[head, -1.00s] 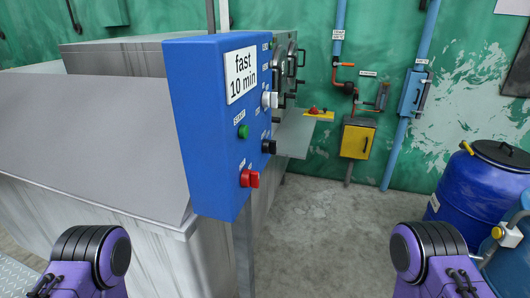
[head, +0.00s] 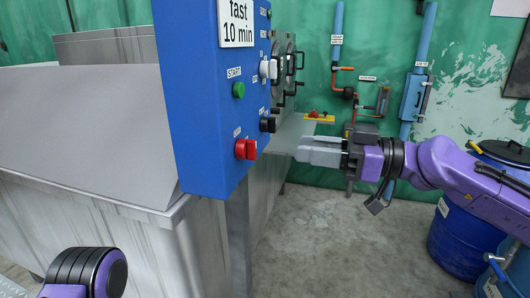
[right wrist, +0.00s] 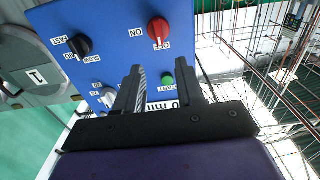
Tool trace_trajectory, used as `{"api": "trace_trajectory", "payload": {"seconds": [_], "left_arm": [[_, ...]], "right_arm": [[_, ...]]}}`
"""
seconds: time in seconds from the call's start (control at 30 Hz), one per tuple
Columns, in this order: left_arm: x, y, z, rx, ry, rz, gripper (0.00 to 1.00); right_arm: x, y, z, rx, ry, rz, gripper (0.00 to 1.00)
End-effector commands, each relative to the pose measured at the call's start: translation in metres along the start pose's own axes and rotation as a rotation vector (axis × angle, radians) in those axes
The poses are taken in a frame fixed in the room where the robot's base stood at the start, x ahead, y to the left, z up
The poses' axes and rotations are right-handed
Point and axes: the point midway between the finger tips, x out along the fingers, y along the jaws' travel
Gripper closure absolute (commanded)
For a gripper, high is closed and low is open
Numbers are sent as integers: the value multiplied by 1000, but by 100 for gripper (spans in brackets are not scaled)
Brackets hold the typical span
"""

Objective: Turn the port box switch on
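The blue control box (head: 205,160) hangs at the corner of the steel machine. Its red rotary switch (head: 245,149) is low on the face; the right wrist view shows the red knob (right wrist: 158,30) between the labels ON and OFF. A green START button (head: 238,90), a black knob (head: 267,125) and a white knob (head: 267,69) share the face. My right gripper (head: 300,151) is open and empty, to the right of the red switch and apart from it. My left gripper is out of view.
The steel machine (head: 90,215) fills the left side. A yellow plate with a red part (head: 318,117) sits behind my right gripper. Blue pipes (head: 425,35) run up the green wall. A blue drum (head: 460,240) stands at right. The concrete floor (head: 320,235) is clear.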

Motion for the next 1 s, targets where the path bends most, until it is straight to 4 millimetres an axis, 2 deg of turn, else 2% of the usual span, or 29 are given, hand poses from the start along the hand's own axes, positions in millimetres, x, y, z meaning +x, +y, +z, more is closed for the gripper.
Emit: {"api": "trace_trajectory", "payload": {"seconds": [0.1, 0.3, 0.5, 0.73, 0.83, 0.87, 1.0], "left_arm": [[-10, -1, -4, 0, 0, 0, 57], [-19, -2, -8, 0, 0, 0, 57], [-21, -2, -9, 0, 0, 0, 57], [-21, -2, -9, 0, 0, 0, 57], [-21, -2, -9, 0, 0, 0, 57], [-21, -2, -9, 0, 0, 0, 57], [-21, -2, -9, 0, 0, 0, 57]], "right_arm": [[30, -1, -2, 5, -4, -5, 62], [71, -1, -1, 6, -4, -4, 62], [88, -1, 1, 6, -3, -2, 62], [88, 0, 2, 6, -2, -1, 62], [88, 0, 2, 7, -2, -1, 94], [88, 0, 2, 7, -2, -1, 100], [88, 0, 2, 7, -3, -1, 100]]}}
